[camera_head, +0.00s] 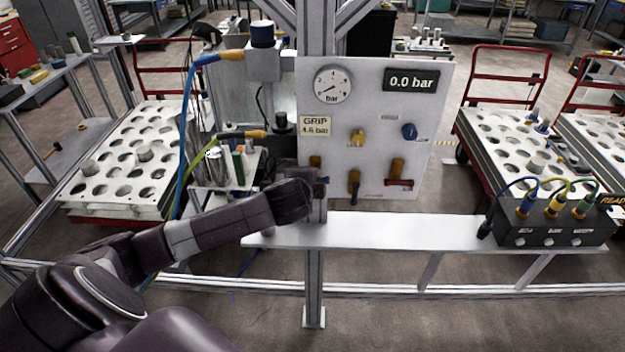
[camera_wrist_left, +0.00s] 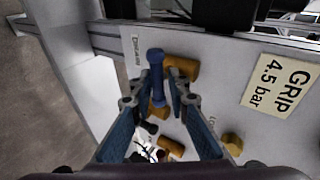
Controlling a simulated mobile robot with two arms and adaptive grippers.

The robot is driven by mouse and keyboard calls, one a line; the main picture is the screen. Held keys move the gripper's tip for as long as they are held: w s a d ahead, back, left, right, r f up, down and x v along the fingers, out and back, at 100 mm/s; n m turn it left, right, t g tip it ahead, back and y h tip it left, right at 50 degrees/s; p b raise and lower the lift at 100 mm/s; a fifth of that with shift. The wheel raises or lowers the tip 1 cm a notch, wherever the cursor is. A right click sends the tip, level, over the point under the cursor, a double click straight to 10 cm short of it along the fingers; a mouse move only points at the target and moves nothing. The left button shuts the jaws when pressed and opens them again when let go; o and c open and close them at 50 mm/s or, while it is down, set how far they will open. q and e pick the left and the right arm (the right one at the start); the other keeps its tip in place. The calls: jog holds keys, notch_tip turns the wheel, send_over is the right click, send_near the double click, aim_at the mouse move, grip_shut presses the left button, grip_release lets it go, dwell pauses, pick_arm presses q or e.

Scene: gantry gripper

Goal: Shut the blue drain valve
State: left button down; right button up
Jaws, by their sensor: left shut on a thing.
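The blue drain valve lever (camera_wrist_left: 156,75) is beside a small DRAIN label (camera_wrist_left: 137,50) on the white panel. Its brass body (camera_wrist_left: 182,67) shows next to it. In the wrist view the lever lies between the two fingers of my left gripper (camera_wrist_left: 158,104), which is shut on it. In the head view my left gripper (camera_head: 314,200) is at the panel's lower left corner and hides most of this valve. The brass body (camera_head: 315,162) shows above it there. My right gripper is not in view.
The panel (camera_head: 437,110) also carries a gauge (camera_head: 333,85), a display (camera_head: 411,80) reading 0.0 bar, a black lever (camera_head: 354,186), a red lever (camera_head: 399,182), a yellow knob (camera_head: 357,138) and a blue knob (camera_head: 409,131). A shelf (camera_head: 400,232) runs below, with a connector box (camera_head: 555,232) at right.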

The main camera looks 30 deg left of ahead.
pick_arm(q)
jog(key=shift+s+d+f, duration=0.1)
jog(key=shift+f, duration=0.15)
dwell(0.3)
jog(key=c, duration=2)
grip_release()
jog(key=shift+o, duration=0.8)
jog(key=shift+r, duration=0.1)
jog(key=v, duration=1.1)
jog(key=shift+s+d+r, duration=0.15)
jog(key=shift+d+r, duration=0.15)
jog(key=shift+d, duration=0.05)
jog(key=shift+f, duration=0.1)
